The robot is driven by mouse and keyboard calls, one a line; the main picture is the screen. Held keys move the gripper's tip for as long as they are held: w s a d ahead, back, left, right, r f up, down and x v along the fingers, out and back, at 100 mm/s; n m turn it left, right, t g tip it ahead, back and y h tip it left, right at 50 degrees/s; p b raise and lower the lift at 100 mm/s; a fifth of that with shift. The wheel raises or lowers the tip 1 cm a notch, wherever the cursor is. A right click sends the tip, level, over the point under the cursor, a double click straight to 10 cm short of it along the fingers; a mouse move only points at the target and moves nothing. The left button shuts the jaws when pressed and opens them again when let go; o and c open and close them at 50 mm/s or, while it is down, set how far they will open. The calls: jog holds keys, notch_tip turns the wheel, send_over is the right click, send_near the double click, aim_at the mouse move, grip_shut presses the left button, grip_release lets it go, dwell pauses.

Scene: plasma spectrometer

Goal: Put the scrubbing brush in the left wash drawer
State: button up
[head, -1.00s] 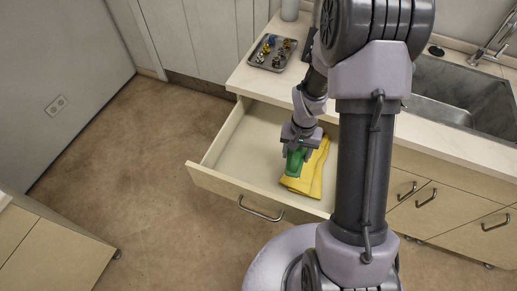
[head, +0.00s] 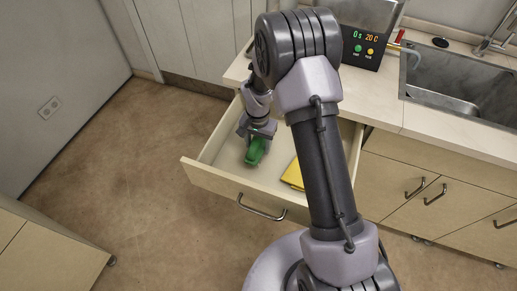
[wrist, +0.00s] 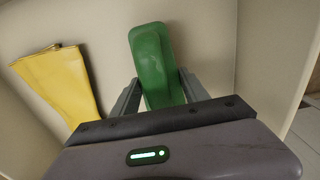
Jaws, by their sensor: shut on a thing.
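The green scrubbing brush (head: 256,150) is in my gripper (head: 258,137), over the left part of the open left wash drawer (head: 222,170). In the wrist view the brush (wrist: 152,62) stands between the two fingers of my gripper (wrist: 160,92), which are shut on it. Its bristles cannot be made out. I cannot tell whether the brush touches the drawer floor.
The drawer's front panel (head: 225,192) and side walls bound the space around my gripper. Above is the counter (head: 440,140) with a black display unit (head: 362,48) and a sink (head: 465,90). Bare drawer floor lies between brush and cloth.

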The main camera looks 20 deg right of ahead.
jog(key=shift+f, duration=0.85)
jog(key=shift+r, duration=0.2)
jog(key=shift+f, duration=0.15)
jog(key=o, duration=1.3)
